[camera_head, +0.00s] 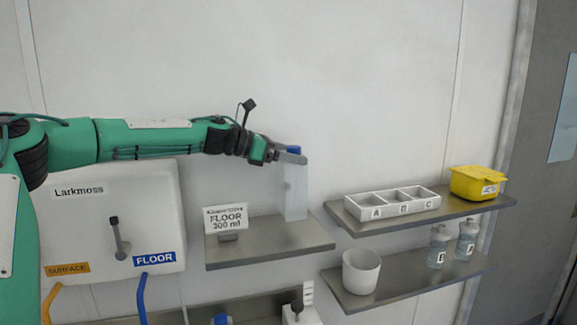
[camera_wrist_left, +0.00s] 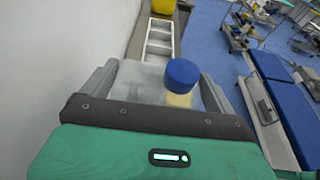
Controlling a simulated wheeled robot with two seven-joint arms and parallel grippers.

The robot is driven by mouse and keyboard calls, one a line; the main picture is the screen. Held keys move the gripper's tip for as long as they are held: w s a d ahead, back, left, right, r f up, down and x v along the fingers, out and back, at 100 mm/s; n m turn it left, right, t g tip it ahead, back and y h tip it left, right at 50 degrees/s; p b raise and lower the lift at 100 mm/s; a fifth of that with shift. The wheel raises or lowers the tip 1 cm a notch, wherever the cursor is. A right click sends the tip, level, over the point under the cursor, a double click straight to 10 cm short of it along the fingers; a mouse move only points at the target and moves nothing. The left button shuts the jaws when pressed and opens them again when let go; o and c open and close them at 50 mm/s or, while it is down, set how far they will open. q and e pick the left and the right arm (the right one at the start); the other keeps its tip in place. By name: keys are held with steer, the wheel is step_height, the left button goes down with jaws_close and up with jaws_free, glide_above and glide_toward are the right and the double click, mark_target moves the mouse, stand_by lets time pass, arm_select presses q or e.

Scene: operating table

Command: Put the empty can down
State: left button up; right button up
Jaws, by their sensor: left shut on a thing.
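The empty can (camera_head: 295,192) is a tall, pale translucent container with a blue cap. My left gripper (camera_head: 288,156) is shut on it near its top. The can is upright over the metal shelf (camera_head: 245,252), beside the sign reading FLOOR 300 ml (camera_head: 226,218). Its base shows against the shelf, but I cannot tell whether it touches. In the left wrist view the can (camera_wrist_left: 137,82) is between the two fingers of my left gripper (camera_wrist_left: 155,85), with its blue cap (camera_wrist_left: 181,74) toward the camera. My right gripper is not in view.
A Larkmoss dispenser (camera_head: 110,225) hangs at left. At right, an upper shelf (camera_head: 465,208) bears a white divided tray (camera_head: 375,212) and a yellow box (camera_head: 478,183). A lower shelf (camera_head: 405,280) bears a white cup (camera_head: 361,272) and two bottles (camera_head: 437,248). The wall is behind.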

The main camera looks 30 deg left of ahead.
mark_target(280, 167)
arm_select(q)
step_height(280, 167, down, 4)
steer(key=shift+r+p, duration=0.15)
steer(key=shift+p, duration=0.45)
steer(key=shift+w+a+f, duration=0.1)
steer(key=shift+a+f, duration=0.05)
steer(key=shift+f, duration=0.15)
